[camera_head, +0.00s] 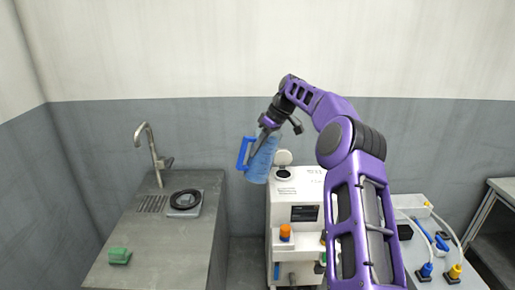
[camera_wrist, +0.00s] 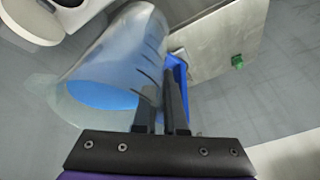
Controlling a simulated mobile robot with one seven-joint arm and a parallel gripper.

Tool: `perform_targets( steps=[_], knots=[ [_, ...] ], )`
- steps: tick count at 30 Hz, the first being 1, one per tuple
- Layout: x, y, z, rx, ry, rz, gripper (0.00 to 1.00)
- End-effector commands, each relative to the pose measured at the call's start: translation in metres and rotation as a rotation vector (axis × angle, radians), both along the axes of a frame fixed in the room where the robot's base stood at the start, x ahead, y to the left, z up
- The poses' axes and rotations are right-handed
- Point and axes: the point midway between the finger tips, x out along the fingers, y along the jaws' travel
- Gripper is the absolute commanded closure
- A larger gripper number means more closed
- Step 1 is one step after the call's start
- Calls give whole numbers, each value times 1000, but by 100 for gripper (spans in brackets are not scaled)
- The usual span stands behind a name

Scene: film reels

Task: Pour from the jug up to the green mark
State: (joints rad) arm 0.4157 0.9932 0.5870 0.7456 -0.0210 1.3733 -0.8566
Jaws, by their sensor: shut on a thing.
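The jug (camera_head: 262,163) is translucent with blue liquid inside and a blue handle (camera_head: 244,153). My gripper (camera_head: 262,140) is shut on it and holds it in the air, just left of the white machine (camera_head: 296,190). In the wrist view the jug (camera_wrist: 135,50) is tilted in the picture, its wide mouth toward the lower left, with blue liquid (camera_wrist: 100,94) inside. Dark marks show on its wall. My fingers (camera_wrist: 163,112) are at its handle (camera_wrist: 177,85). The machine has a round dark filler opening (camera_head: 284,173) with a raised lid (camera_head: 283,157). I cannot make out a green mark.
A grey counter (camera_head: 150,225) at left has a tap (camera_head: 152,150), a scale with a black ring (camera_head: 186,200) and a green sponge-like block (camera_head: 119,256). An orange knob (camera_head: 285,232) sticks out of the machine. A side table (camera_head: 455,275) at right bears cables and plugs.

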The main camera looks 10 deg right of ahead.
Motion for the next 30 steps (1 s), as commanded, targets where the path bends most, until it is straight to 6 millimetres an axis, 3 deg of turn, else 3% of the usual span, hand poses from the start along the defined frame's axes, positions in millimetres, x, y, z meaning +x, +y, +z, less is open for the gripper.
perform_targets(
  steps=[30],
  knots=[
    [2, 2, 8, 89, 23, -1, 100]
  ],
)
